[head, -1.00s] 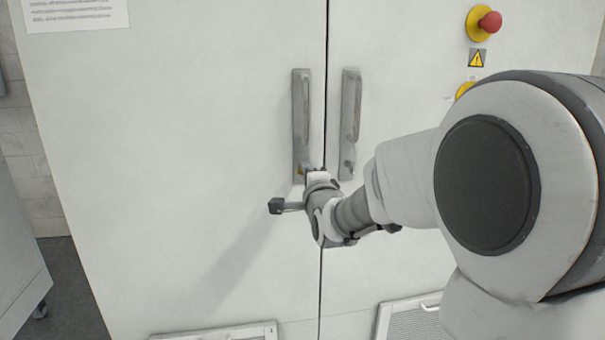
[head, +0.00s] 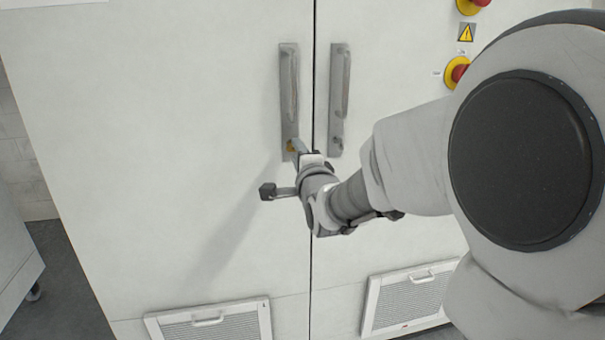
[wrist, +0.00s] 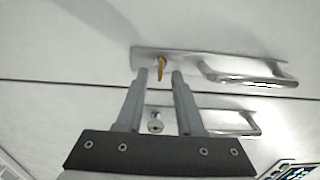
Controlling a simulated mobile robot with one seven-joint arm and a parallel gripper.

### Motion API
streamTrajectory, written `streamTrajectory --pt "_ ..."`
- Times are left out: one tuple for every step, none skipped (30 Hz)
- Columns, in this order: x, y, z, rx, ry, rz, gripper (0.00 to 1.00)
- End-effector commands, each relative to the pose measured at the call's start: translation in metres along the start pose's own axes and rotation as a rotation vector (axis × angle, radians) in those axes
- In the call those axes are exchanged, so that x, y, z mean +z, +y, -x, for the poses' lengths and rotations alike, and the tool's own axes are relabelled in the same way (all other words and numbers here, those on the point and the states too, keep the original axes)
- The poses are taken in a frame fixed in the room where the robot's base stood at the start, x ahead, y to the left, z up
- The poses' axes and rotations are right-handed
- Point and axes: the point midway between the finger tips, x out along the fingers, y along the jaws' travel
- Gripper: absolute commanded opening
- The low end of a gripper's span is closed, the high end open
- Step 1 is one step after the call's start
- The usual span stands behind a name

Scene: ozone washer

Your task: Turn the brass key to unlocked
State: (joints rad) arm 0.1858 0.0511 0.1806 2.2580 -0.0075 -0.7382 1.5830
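The brass key (wrist: 161,69) sits in the lock at the end of the left door's handle plate (wrist: 185,62); it also shows in the head view (head: 291,146), at the plate's lower end. In the wrist view my gripper (wrist: 161,74) is open, its two fingertips apart on either side of the key's line, with the key between or just beyond them. I cannot tell whether the fingers touch it. In the head view my gripper (head: 302,148) is right at the key, partly covering that area.
The right door's handle plate (head: 338,100) stands close by, with its own keyless lock (wrist: 155,123). Red and yellow emergency buttons (head: 457,72) are at upper right. Vent grilles (head: 210,322) lie low on both doors. The left door's face is clear.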

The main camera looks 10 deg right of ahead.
Motion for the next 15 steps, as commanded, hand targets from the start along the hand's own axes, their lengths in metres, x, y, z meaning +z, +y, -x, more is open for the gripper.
streamTrajectory --pt "0.000 -0.003 0.012 0.000 0.001 0.002 0.36" --pt "0.000 -0.003 0.018 -0.001 0.001 0.002 0.36" --pt "0.000 -0.003 0.027 -0.002 0.001 0.002 0.36" --pt "0.000 -0.003 0.034 -0.002 0.001 0.001 0.36" --pt "0.000 -0.003 0.040 -0.001 0.001 0.001 0.36" --pt "0.000 -0.003 0.049 -0.002 0.000 0.001 0.36" --pt "0.000 -0.003 0.055 -0.001 0.000 0.001 0.36" --pt "0.000 -0.003 0.062 -0.002 -0.001 0.002 0.36" --pt "0.001 -0.003 0.070 -0.003 -0.001 0.002 0.36" --pt "0.001 -0.003 0.076 -0.003 -0.001 0.002 0.36" --pt "0.000 -0.003 0.082 -0.002 -0.001 0.002 0.36" --pt "0.000 0.000 0.088 -0.004 0.000 0.001 0.36" --pt "0.000 0.001 0.091 -0.006 0.000 0.001 0.36" --pt "0.000 0.001 0.095 -0.005 0.000 0.001 0.36" --pt "0.000 0.001 0.099 -0.006 0.000 0.001 0.36"
